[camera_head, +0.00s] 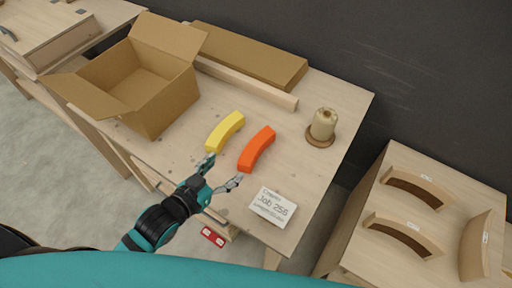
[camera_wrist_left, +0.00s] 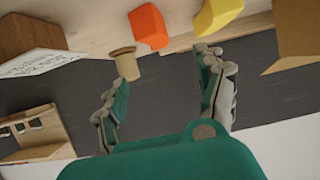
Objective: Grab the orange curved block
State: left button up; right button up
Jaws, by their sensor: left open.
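The orange curved block (camera_head: 257,149) lies on the wooden table, right of a yellow curved block (camera_head: 225,131). My left gripper (camera_head: 222,173) is open and empty, near the table's front edge, in front of both blocks and apart from them. In the left wrist view the orange block (camera_wrist_left: 149,26) shows beyond the open fingers (camera_wrist_left: 166,88), between them, with the yellow block (camera_wrist_left: 216,16) to its right. My right gripper is not in view.
The table (camera_head: 205,172) also holds an open cardboard box (camera_head: 168,102), a wooden beam (camera_head: 243,82), a flat brown box (camera_head: 250,55), a spool (camera_head: 323,125) and a "Job 258" sign (camera_head: 273,206). A stand with curved forms (camera_head: 415,188) is at right.

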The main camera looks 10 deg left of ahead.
pick_arm(q)
send_near(253, 148)
jog(key=x, duration=0.2)
jog(key=p+x, duration=0.1)
jog(key=x, duration=0.1)
jog(key=shift+w+a+r, duration=0.15)
jog(key=shift+w+r, duration=0.05)
jog(key=shift+r, duration=0.15)
jog(key=shift+w+d+f, duration=0.2)
jog(key=shift+w+f, duration=0.05)
jog(key=shift+w, duration=0.2)
jog(key=shift+s+f+p+x, duration=0.1)
jog(key=shift+f+p+x, duration=0.15)
jog(key=shift+x, duration=1.05)
jog(key=shift+s+f+p+x, duration=0.1)
jog(key=shift+p+x, duration=0.1)
jog(key=shift+x, duration=1.1)
jog(key=shift+d, duration=0.15)
jog(key=shift+c, duration=0.4)
jog(key=c, duration=1.3)
